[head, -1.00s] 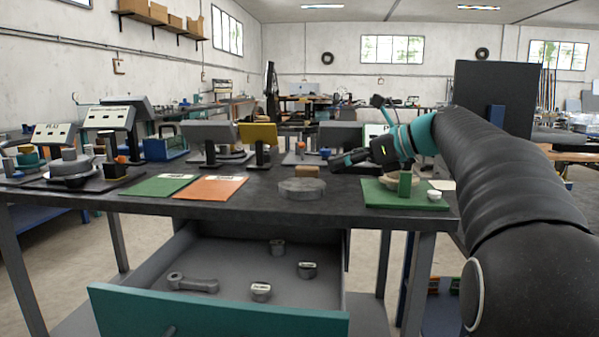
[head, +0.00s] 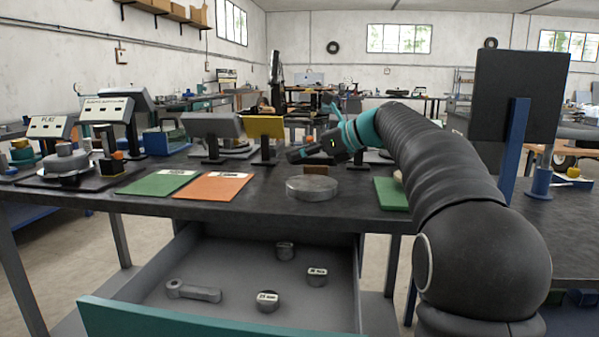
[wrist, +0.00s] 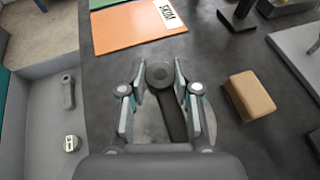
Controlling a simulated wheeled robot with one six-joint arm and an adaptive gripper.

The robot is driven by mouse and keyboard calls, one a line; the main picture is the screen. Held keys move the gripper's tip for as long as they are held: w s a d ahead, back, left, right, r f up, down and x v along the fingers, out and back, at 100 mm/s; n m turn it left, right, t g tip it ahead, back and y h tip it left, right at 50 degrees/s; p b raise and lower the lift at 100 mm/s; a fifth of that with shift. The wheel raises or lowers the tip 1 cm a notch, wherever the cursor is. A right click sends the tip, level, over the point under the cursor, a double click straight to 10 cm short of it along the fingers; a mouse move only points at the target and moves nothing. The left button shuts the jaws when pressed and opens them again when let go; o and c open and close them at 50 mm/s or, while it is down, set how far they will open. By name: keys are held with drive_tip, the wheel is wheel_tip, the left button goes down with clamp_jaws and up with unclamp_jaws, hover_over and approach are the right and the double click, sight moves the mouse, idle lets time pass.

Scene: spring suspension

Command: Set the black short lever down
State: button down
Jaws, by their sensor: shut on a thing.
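The black short lever (wrist: 170,108) is in the wrist view, with its round holed head between my fingertips and its shank running back between the fingers. My gripper (wrist: 158,78) is shut on the lever near that head. In the head view my gripper (head: 298,154) is over the table, just above and behind a round grey disc (head: 312,190). The lever cannot be made out clearly there. In the wrist view the disc (wrist: 208,125) shows partly behind the lever; the gap between them is hard to judge.
An orange mat (head: 212,187) and a green mat (head: 157,184) lie left of the disc. A tan block (wrist: 250,94) is on its other side. A green board (head: 390,193) is at right. The open drawer (head: 215,255) holds a grey lever (head: 193,291) and several small labelled parts.

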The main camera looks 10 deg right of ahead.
sight(299, 182)
drive_tip(key=shift+w+a+f, duration=0.15)
drive_tip(key=shift+a+f, duration=0.05)
drive_tip(key=shift+f, duration=0.15)
drive_tip(key=shift+f+b, duration=0.5)
drive_tip(key=shift+f, duration=1.25)
drive_tip(key=shift+f, duration=0.15)
drive_tip(key=c, duration=0.8)
unclamp_jaws()
drive_tip(key=shift+d+r, duration=0.1)
drive_tip(key=shift+r, duration=0.1)
drive_tip(key=v, duration=1.2)
drive_tip(key=shift+f+p, duration=0.15)
drive_tip(key=shift+p, duration=0.2)
